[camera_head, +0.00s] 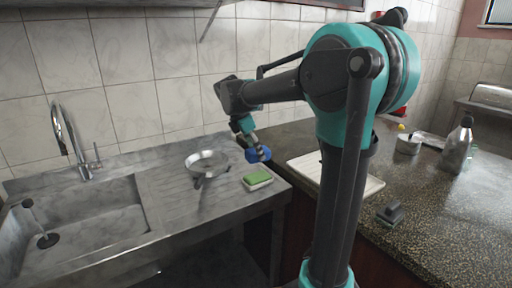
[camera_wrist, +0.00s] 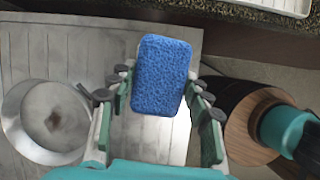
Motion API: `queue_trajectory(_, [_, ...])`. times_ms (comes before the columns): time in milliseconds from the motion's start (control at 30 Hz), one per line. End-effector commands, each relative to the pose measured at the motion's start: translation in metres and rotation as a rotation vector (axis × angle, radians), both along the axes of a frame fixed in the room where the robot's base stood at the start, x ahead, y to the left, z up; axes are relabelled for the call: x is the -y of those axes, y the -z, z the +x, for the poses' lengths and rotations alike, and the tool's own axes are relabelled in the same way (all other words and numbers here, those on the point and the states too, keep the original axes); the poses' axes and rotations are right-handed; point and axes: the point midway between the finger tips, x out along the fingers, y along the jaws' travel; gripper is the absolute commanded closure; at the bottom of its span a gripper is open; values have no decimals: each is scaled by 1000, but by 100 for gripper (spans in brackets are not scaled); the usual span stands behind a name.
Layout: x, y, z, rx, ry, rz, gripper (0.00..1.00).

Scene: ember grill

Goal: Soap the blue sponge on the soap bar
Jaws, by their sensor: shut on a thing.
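The blue sponge (camera_head: 258,155) is held in my gripper (camera_head: 251,141) above the steel counter. In the wrist view the sponge (camera_wrist: 162,65) stands upright between the two fingers of my gripper (camera_wrist: 160,97), which press on its sides. The green soap bar (camera_head: 258,176) lies on a small white dish (camera_head: 260,186) near the counter's front right corner. The sponge is above and slightly behind the soap in the head view, with a gap between them. The soap is not visible in the wrist view.
A metal pan (camera_head: 207,160) with a dark stain inside stands left of the soap; it shows in the wrist view too (camera_wrist: 22,96). The sink (camera_head: 95,222) and tap are further left. A white board (camera_head: 372,187), bottle (camera_head: 458,147) and pot (camera_head: 408,146) are on the speckled counter.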

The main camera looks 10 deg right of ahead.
Motion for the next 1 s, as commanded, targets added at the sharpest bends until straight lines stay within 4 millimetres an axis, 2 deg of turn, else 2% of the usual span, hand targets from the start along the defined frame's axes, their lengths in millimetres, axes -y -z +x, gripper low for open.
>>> queue_trajectory(600, [0, 51, 0, 0, 1, 0, 74])
queue_trajectory(1000, [0, 59, 0, 0, 1, 0, 74])
